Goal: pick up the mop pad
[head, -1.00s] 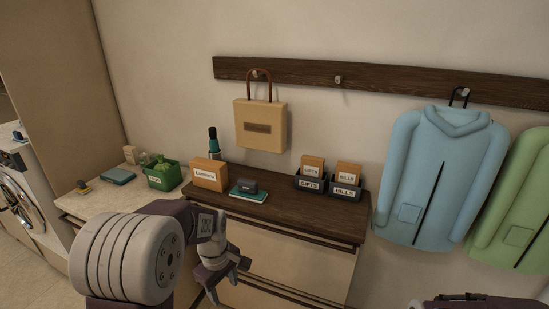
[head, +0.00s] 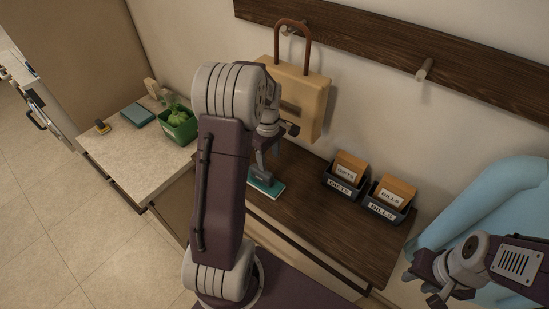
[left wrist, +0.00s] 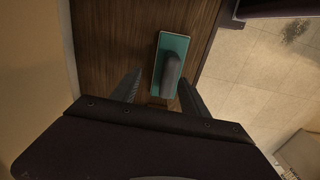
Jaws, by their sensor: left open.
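A flat teal pad with a dark grey block on top, which looks like the mop pad (head: 270,187), lies on the dark wooden top. It also shows in the left wrist view (left wrist: 160,55), between and just ahead of the fingertips. My left gripper (left wrist: 160,80) is open and empty above it, with one finger to either side. In the head view my left gripper (head: 266,160) is partly hidden by its own arm. My right gripper (head: 424,290) hangs at the lower right with its fingers apart and nothing between them.
Black boxes labelled GIFTS (head: 341,186) and BILLS (head: 385,208) stand right of the pad. A beige bag (head: 300,95) hangs behind. A green basket (head: 179,129) and a teal item (head: 139,115) are on the pale counter. The front of the wooden top is clear.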

